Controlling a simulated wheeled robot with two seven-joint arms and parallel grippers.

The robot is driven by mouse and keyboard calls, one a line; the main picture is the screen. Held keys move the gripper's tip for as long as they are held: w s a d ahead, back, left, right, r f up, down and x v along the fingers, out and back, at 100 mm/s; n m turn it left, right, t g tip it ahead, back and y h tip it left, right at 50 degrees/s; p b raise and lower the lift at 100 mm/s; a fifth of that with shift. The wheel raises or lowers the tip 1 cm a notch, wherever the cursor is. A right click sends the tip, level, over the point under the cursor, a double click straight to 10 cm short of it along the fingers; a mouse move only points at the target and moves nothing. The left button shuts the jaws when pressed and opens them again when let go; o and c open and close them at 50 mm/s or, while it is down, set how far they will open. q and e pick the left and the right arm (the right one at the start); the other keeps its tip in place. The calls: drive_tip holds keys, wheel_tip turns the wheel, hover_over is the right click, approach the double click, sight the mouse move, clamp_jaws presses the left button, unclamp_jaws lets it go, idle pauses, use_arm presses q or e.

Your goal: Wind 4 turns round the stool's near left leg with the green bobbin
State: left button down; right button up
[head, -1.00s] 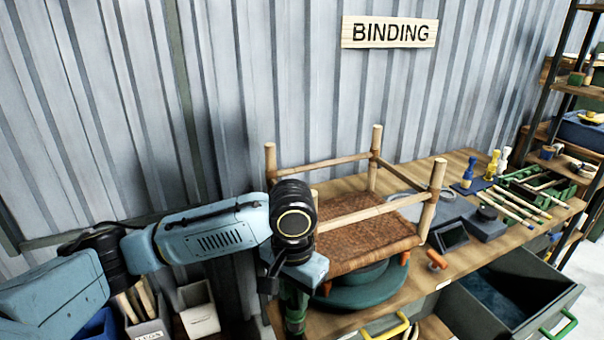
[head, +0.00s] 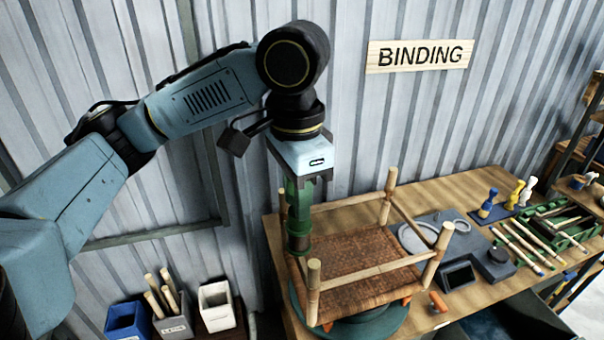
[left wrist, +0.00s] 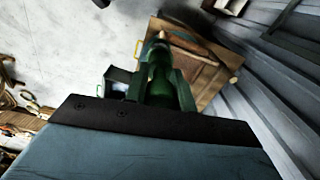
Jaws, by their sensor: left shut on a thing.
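The woven-seat stool (head: 350,268) lies upside down, legs up, on a green turntable (head: 375,322). Its near left leg (head: 313,292) is a pale wooden post at the front left. My left gripper (head: 299,200) points down and is shut on the green bobbin (head: 299,226), which hangs upright over the stool's left side, behind the near left leg in the picture. Whether it touches the stool cannot be told. The bobbin also shows between the fingers in the left wrist view (left wrist: 158,78). No strand from bobbin to leg can be made out. My right gripper is out of view.
Blue (head: 488,204), yellow (head: 515,193) and white bobbins (head: 527,190) stand on a dark mat at the right. A grey tool panel (head: 430,236) and an orange-handled tool (head: 438,302) lie beside the stool. Bins (head: 216,305) stand at the lower left.

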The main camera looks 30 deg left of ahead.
sight(297, 225)
use_arm(q)
drive_tip(key=shift+f, duration=0.4)
wheel_tip(297, 225, down, 4)
drive_tip(key=shift+s+b, duration=0.1)
drive_tip(key=shift+b, duration=0.6)
wheel_tip(297, 225, down, 2)
drive_tip(key=b, duration=0.3)
drive_tip(key=shift+f, duration=0.2)
wheel_tip(297, 225, down, 9)
drive_tip(key=b, duration=0.1)
drive_tip(key=shift+r, duration=0.15)
